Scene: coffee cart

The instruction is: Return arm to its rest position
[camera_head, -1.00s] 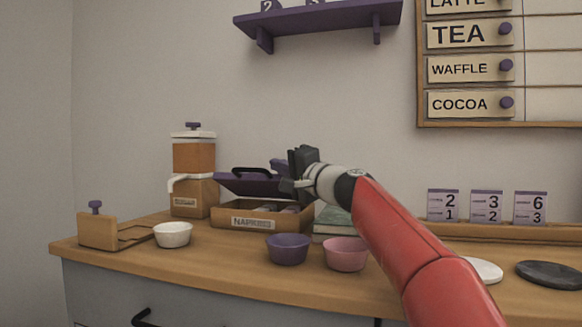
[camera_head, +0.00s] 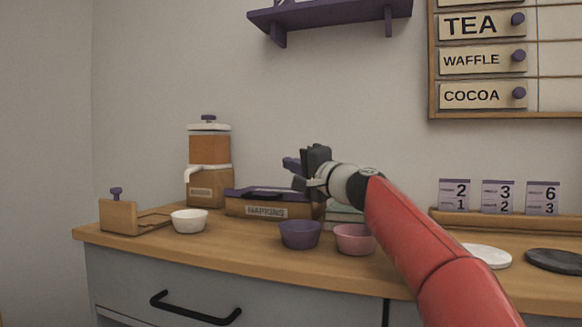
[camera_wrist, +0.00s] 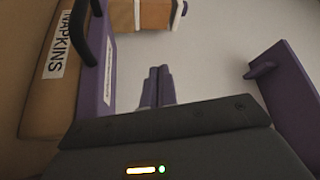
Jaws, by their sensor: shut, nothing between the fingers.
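My gripper (camera_head: 291,164) is in the air above the counter, up and to the right of the napkin box (camera_head: 232,208). Its purple fingers also show in the wrist view (camera_wrist: 157,86); they are together with nothing between them. The napkin box has a purple lid (camera_head: 240,192) with a black handle, lying down over it. In the wrist view the box (camera_wrist: 42,95) and lid (camera_wrist: 102,65) are at the left, apart from the fingers. My red arm reaches in from the lower right and hides part of the counter.
On the counter (camera_head: 300,272) stand a dispenser (camera_head: 209,148), a white bowl (camera_head: 189,222), a purple bowl (camera_head: 300,236) and a pink bowl (camera_head: 354,241). A purple wall shelf (camera_head: 335,16) is above my gripper. The air left of my gripper is free.

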